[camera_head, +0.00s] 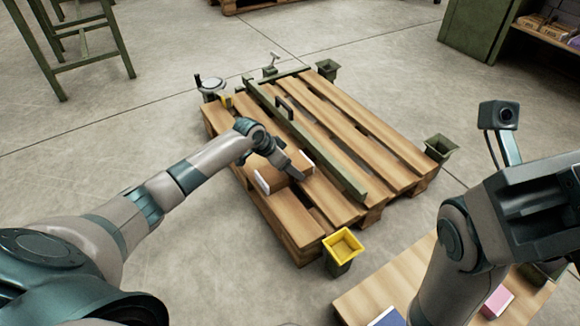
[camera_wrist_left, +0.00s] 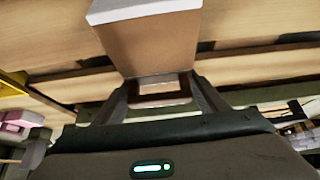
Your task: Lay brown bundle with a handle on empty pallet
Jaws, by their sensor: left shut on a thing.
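The brown bundle (camera_head: 270,178) is a box-like block with white ends. It is at the near left part of the wooden pallet (camera_head: 345,130), low over or on its boards; I cannot tell whether it touches them. My left gripper (camera_head: 293,170) is shut on the bundle, partly hiding it. In the left wrist view the bundle (camera_wrist_left: 155,45) reaches out beyond the fingers, and the handle (camera_wrist_left: 160,88) is between the fingers of my left gripper (camera_wrist_left: 162,97). My right gripper (camera_head: 535,205) shows as a dark shape at the right; its fingers are not clear.
A green bar (camera_head: 300,135) with a black handle (camera_head: 285,107) divides the pallet. Green bins stand at its corners (camera_head: 327,69) (camera_head: 439,147), and a yellow-lined bin (camera_head: 342,246) stands at the near corner. A wooden surface (camera_head: 375,290) with pink and blue items lies at the lower right.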

